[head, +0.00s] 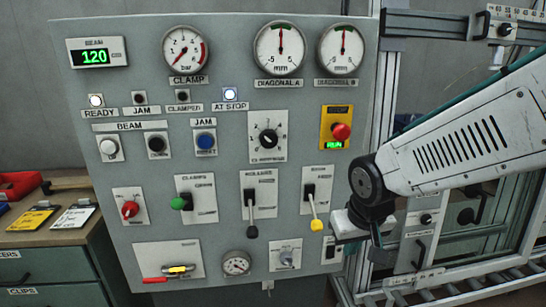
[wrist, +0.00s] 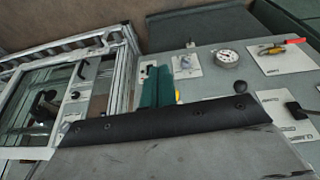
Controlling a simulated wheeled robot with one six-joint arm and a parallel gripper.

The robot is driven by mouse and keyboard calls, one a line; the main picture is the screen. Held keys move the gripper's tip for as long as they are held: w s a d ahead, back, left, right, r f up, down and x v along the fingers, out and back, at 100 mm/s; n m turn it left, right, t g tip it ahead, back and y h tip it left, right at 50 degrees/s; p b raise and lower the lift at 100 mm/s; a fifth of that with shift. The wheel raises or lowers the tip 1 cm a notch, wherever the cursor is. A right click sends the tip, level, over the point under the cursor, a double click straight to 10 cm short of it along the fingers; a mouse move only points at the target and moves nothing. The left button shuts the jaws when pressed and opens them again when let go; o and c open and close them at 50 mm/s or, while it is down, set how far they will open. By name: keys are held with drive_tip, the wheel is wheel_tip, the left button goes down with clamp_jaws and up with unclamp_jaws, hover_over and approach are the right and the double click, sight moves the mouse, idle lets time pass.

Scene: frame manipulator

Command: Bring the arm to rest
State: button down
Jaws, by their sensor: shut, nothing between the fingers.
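My arm reaches in from the right in the head view, its wrist bent down in front of the panel's lower right edge. My gripper shows in the wrist view as teal fingers (wrist: 157,87) past a black edge; they are together and hold nothing. The yellow-knobbed lever (head: 316,225) hangs down just left of my wrist in the head view. A bit of its yellow shows beside the fingers in the wrist view (wrist: 178,97); I cannot tell whether they touch. In the head view the fingertips are not clear.
The grey control panel (head: 215,235) has gauges, knobs and a black-knobbed lever (head: 251,232). A red emergency button (head: 341,131) sits near my arm. A metal frame (head: 385,90) with rollers stands right. A drawer bench (head: 45,240) with cards stands left.

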drive_tip(key=s+d+r+g, duration=0.1)
drive_tip(key=s+d+r, duration=0.2)
drive_tip(key=s, duration=0.6)
drive_tip(key=s+d+r+m+g, duration=0.1)
drive_tip(key=s+d+r, duration=0.3)
drive_tip(key=s, duration=0.5)
drive_tip(key=shift+s+r, duration=0.25)
drive_tip(key=shift+r, duration=0.75)
